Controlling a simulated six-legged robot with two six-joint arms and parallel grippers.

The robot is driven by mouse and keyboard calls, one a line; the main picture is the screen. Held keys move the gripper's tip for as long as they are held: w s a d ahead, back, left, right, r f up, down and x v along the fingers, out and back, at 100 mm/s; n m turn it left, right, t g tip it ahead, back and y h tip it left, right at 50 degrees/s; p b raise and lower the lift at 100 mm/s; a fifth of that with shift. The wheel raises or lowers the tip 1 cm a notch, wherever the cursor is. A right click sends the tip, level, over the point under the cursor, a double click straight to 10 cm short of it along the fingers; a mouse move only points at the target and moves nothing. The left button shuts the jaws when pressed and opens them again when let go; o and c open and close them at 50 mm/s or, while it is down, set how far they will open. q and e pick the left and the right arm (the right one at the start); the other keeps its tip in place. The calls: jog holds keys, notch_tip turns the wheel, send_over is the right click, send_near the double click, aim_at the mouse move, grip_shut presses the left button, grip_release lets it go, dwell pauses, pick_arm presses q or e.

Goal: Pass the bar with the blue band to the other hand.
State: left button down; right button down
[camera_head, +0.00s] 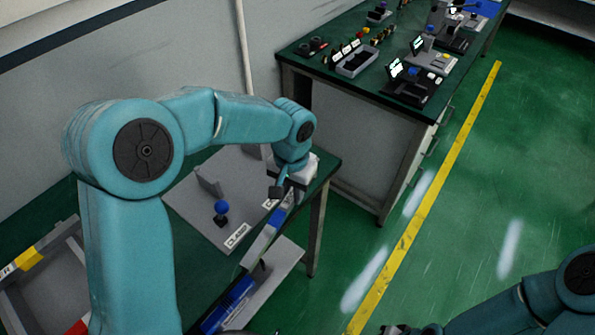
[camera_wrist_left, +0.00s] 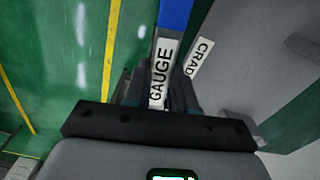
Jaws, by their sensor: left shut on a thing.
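My left gripper (camera_head: 288,192) is shut on one end of a long pale bar with a blue band (camera_head: 278,218). The bar slants down and toward the lower left, over the bench's front edge. In the left wrist view the bar shows its white GAUGE label (camera_wrist_left: 160,75) by the jaws and the blue band (camera_wrist_left: 174,16) beyond.
A grey plate (camera_head: 190,205) with a blue-knobbed clamp (camera_head: 221,212) lies on the green bench. A tray (camera_head: 283,262) with a blue item (camera_head: 236,296) sits below the bar. A second bench (camera_head: 345,85) holds several devices. Open green floor (camera_head: 480,210) lies to the right.

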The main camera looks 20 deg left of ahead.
jog(key=c, duration=1)
grip_release()
jog(key=shift+o, duration=1.1)
jog(key=shift+w+n, duration=0.15)
jog(key=shift+n, duration=0.55)
jog(key=w+r+n+t+h, duration=0.1)
jog(key=w+r+n+t, duration=0.3)
jog(key=w+n, duration=0.4)
jog(key=w+r+n+t, duration=0.3)
jog(key=w+r+n, duration=0.2)
jog(key=w+n, duration=0.3)
jog(key=w+a+r+n+t+y, duration=0.1)
jog(key=a+r+n+t+y, duration=0.2)
jog(key=a+r, duration=0.55)
jog(key=w+a+r+n+t+y, duration=0.15)
jog(key=a+r+n, duration=0.4)
jog(key=r, duration=0.55)
pick_arm(q)
jog(key=w+d+r+m, duration=0.2)
jog(key=w+d+m, duration=1)
jog(key=w+d, duration=0.2)
jog(key=shift+d+r+m, duration=0.4)
jog(key=shift+d, duration=0.25)
pick_arm(e)
jog(key=x, duration=1.2)
jog(key=shift+f+h, duration=0.25)
jog(key=shift+h, duration=0.1)
